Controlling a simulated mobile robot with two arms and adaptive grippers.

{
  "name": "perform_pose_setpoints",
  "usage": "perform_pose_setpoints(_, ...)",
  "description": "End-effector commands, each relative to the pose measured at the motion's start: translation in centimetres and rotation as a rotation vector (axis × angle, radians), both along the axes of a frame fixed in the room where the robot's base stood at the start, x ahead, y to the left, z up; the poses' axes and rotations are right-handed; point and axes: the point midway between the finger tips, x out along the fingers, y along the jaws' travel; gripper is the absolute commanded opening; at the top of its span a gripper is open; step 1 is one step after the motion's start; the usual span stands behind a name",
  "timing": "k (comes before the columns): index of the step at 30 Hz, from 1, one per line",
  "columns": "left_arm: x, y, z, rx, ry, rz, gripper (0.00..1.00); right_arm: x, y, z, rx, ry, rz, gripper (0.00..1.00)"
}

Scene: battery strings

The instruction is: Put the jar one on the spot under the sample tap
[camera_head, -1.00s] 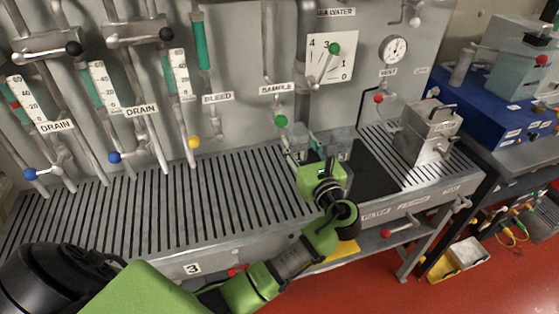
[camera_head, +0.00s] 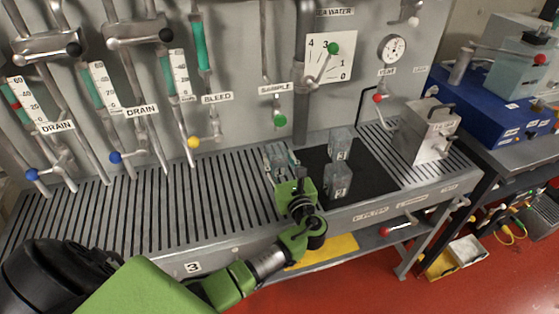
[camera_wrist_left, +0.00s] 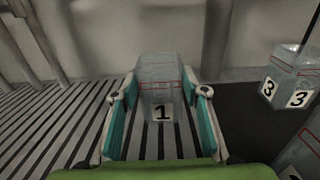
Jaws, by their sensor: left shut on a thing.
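The clear jar one (camera_wrist_left: 158,90), with a black "1" on a white label, is upright between the teal-padded fingers of my left gripper (camera_wrist_left: 160,112). In the head view my left gripper (camera_head: 281,160) is shut on it over the slatted grating (camera_head: 235,178), left of the black mat. The sample tap (camera_head: 280,120), with a green knob, is on the wall just behind and above the jar. The spot under the tap is not distinguishable; gripper and jar cover that area. I cannot tell whether the jar's base touches the grating.
Two other clear jars stand on the black mat (camera_head: 372,178): jar three (camera_head: 341,145) at the back and another jar (camera_head: 338,180) in front. A metal box (camera_head: 428,135) stands further right. The grating on the left is free.

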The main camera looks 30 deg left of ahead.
Motion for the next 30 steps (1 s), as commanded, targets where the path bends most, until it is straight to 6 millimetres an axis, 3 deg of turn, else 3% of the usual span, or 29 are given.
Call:
perform_pose_setpoints(3, 0.0, 0.0, -0.2, 0.000, 0.000, 0.000, 0.16, 0.0, -0.2, -0.2, -0.002, 0.000, 0.000, 0.23)
perform_pose_setpoints(4, 0.0, 0.0, -0.1, 0.000, 0.000, 0.000, 0.49, 0.1, -0.2, -0.1, -0.003, -0.001, 0.000, 0.23)
perform_pose_setpoints(5, 0.0, 0.0, -0.1, 0.000, 0.000, 0.000, 0.56, 0.0, -0.2, -0.1, -0.003, -0.001, 0.000, 0.23)
perform_pose_setpoints(17, -0.1, -0.2, 0.0, -0.001, -0.001, -0.001, 0.58, 0.1, -0.3, 0.0, -0.004, -0.002, 0.000, 0.23)
perform_pose_setpoints(22, -1.5, -1.9, -0.2, -0.003, 0.000, -0.002, 0.58, 0.1, -0.3, -0.5, -0.004, -0.002, 0.000, 0.23)
perform_pose_setpoints(30, -5.3, -6.3, -0.2, -0.004, 0.000, -0.002, 0.58, 0.1, -0.3, -1.5, -0.004, -0.002, 0.001, 0.23)
